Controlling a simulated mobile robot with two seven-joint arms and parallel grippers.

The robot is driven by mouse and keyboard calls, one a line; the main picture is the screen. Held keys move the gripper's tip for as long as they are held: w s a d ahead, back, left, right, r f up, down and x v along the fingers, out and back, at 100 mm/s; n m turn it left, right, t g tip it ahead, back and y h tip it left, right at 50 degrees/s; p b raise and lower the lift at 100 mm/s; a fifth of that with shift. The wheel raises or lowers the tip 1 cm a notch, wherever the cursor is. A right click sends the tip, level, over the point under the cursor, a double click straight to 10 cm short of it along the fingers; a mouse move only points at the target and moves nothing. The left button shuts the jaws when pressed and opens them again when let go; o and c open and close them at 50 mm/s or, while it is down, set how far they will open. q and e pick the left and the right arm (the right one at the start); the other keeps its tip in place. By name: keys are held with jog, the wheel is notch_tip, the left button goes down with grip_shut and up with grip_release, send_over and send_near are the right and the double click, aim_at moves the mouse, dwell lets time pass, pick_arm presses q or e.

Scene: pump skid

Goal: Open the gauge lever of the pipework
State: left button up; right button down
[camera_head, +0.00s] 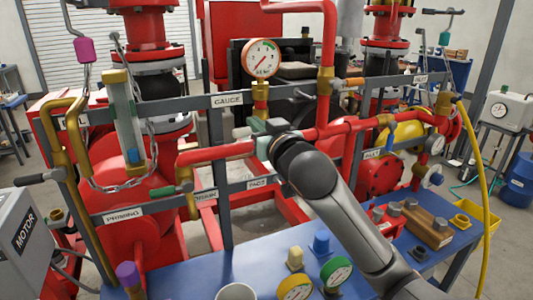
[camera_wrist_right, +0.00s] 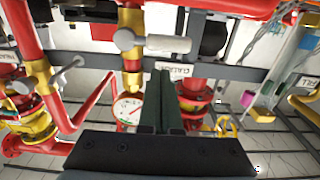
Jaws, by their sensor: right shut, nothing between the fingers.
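The gauge lever (camera_head: 242,132) has a pale, thick handle lying crosswise to its upright pipe, below the GAUGE plate (camera_head: 227,99). In the right wrist view, which is upside down, the lever's handle (camera_wrist_right: 168,44) extends right from a grey round hub on the brass valve (camera_wrist_right: 132,20). The round gauge (camera_head: 262,58) stands above on a brass stem. My right gripper (camera_head: 262,141) is close to the handle, partly covering the valve area; its shut fingers (camera_wrist_right: 161,73) are empty and appear apart from the handle. My left gripper is not in view.
Red pipes (camera_head: 215,153) and grey rails surround the lever. Another lever (camera_head: 305,95) sits to its right. A glass tube (camera_head: 125,112) stands left. A blue bench (camera_head: 265,252) in front carries spare gauges and fittings.

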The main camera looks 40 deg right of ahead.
aim_at(245, 135)
jog(key=x, duration=0.4)
jog(key=shift+f, duration=0.1)
jog(key=shift+a+f, duration=0.3)
jog(key=shift+f, duration=0.25)
jog(key=shift+w+a+f, duration=0.1)
jog(key=shift+a+f, duration=0.15)
jog(key=shift+f, duration=1.2)
jog(key=shift+s+d+f+b, duration=0.1)
jog(key=shift+d+f+b, duration=0.35)
jog(key=shift+f, duration=0.35)
jog(key=shift+s+d+f+b, duration=0.1)
jog(key=shift+d+f+b, duration=0.3)
jog(key=shift+f, duration=0.4)
jog(key=shift+s+d+f+b, duration=0.1)
jog(key=shift+d+f+b, duration=0.3)
jog(key=shift+f, duration=0.4)
jog(key=v, duration=0.9)
